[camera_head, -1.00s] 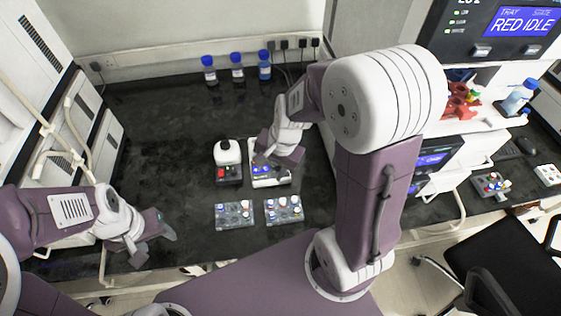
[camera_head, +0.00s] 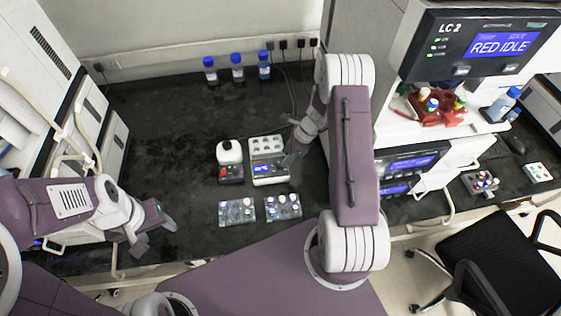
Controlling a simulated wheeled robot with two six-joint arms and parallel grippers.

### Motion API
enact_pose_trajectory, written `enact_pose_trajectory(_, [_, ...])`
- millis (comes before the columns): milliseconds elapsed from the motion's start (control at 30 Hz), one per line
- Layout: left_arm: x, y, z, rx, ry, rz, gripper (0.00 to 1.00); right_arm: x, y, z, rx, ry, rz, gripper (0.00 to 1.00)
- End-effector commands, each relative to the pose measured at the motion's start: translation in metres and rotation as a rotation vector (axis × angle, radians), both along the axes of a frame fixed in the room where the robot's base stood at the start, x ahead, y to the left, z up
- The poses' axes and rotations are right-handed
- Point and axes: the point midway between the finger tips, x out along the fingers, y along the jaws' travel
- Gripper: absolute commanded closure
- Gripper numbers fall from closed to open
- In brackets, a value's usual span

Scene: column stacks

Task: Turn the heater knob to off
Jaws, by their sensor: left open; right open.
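A white block heater (camera_head: 278,143) stands on the dark bench, with round wells on top and a small lit blue display on its front. Its knob is too small to make out, and my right gripper may hide part of its right front. My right gripper (camera_head: 291,163) is open and empty at the heater's right side. I cannot tell whether it touches it. My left gripper (camera_head: 158,231) is open and empty near the bench's front edge, well left of the heater.
A white-topped device with a red part (camera_head: 230,151) stands just left of the heater. Two vial racks (camera_head: 237,212) lie in front. Three blue-capped bottles (camera_head: 237,66) stand at the back. A tall LC instrument (camera_head: 470,45) is at the right. The bench's left middle is clear.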

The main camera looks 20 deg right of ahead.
Motion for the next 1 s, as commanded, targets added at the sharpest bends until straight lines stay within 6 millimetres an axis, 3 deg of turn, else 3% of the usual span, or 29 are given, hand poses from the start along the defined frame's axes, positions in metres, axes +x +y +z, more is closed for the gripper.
enact_pose_trajectory(100, [0.0,0.0,0.001,0.0,0.0,0.0,0.43,0.004,0.009,-0.025,0.0,0.002,0.003,0.56])
enact_pose_trajectory(300, [0.0,0.0,0.002,0.0,0.0,0.0,0.43,0.01,0.019,-0.05,-0.001,0.0,0.003,0.56])
enact_pose_trajectory(600, [0.0,0.0,0.002,0.0,0.0,0.0,0.43,0.012,0.02,-0.056,-0.002,-0.001,0.002,0.56])
enact_pose_trajectory(633, [0.0,0.0,0.002,0.0,0.0,0.0,0.43,0.012,0.02,-0.056,-0.002,-0.001,0.002,0.59])
enact_pose_trajectory(767, [0.0,0.0,0.002,0.0,0.0,0.0,0.43,0.012,0.02,-0.055,-0.002,-0.001,0.002,0.95])
enact_pose_trajectory(800, [0.0,0.0,0.002,0.0,0.0,0.0,0.43,0.012,0.02,-0.055,-0.002,-0.001,0.002,1.0])
enact_pose_trajectory(1000, [0.0,0.0,0.002,0.0,0.0,0.0,0.43,0.012,0.02,-0.055,-0.002,-0.002,0.009,1.0])
